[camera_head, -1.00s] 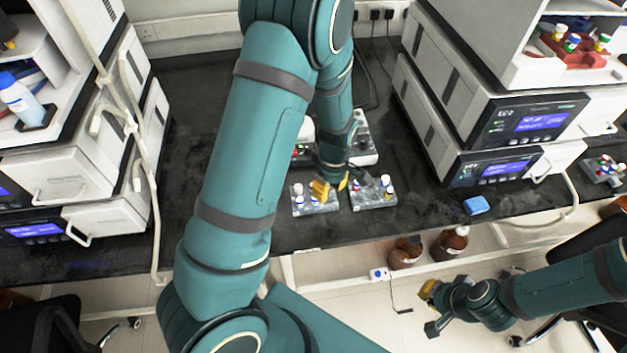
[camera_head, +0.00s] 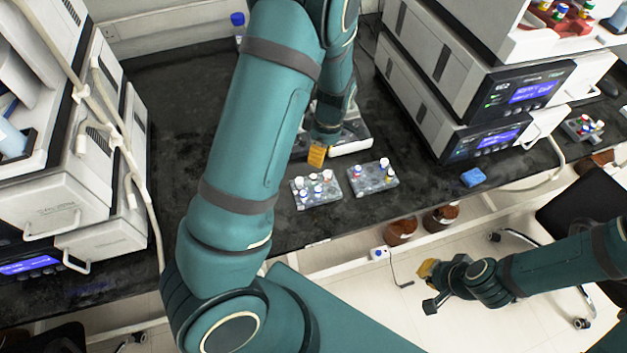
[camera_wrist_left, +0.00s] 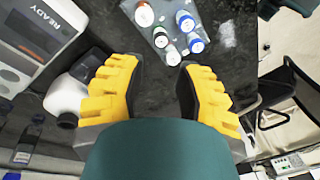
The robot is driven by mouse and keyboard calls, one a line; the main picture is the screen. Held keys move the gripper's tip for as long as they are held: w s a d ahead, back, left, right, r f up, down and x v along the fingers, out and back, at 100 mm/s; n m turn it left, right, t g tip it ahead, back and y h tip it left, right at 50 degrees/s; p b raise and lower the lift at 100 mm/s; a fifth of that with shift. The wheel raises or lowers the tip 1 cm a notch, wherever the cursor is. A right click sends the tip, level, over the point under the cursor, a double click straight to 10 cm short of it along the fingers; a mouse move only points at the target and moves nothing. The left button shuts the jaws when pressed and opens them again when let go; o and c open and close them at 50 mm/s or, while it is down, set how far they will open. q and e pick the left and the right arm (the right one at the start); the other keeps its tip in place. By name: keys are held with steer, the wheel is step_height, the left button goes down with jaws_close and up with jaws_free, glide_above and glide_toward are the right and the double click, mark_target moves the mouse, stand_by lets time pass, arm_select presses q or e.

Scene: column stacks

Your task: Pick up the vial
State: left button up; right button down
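In the head view, a grey rack of vials (camera_head: 330,196) with white, red and blue caps sits on the black bench. A second rack (camera_head: 370,189) with vials stands to its right. My left gripper (camera_head: 317,155) is just behind the left rack in the picture. The left wrist view shows its fingers (camera_wrist_left: 163,66) apart with only bench between them. Several vials stand beyond the fingertips there, including a blue-capped vial (camera_wrist_left: 184,20) and a red-and-white one (camera_wrist_left: 144,15). Which vial is meant is unclear. My right gripper (camera_head: 430,287) is open and empty over the floor.
A white device (camera_head: 350,146) stands behind the racks; a device marked READY (camera_wrist_left: 40,30) shows in the wrist view. Instrument stacks flank the bench. A blue block (camera_head: 473,178) lies at right. Brown bottles (camera_head: 401,231) stand below the front edge.

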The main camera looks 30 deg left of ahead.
mark_target(314, 176)
arm_select(q)
steer(key=f, duration=0.3)
steer(key=s+f+b, duration=0.1)
steer(key=f, duration=0.2)
steer(key=a+f, duration=0.1)
steer(key=f, duration=0.2)
steer(key=shift+s+f+b, duration=0.25)
steer(key=shift+s+b, duration=0.05)
jaws_close()
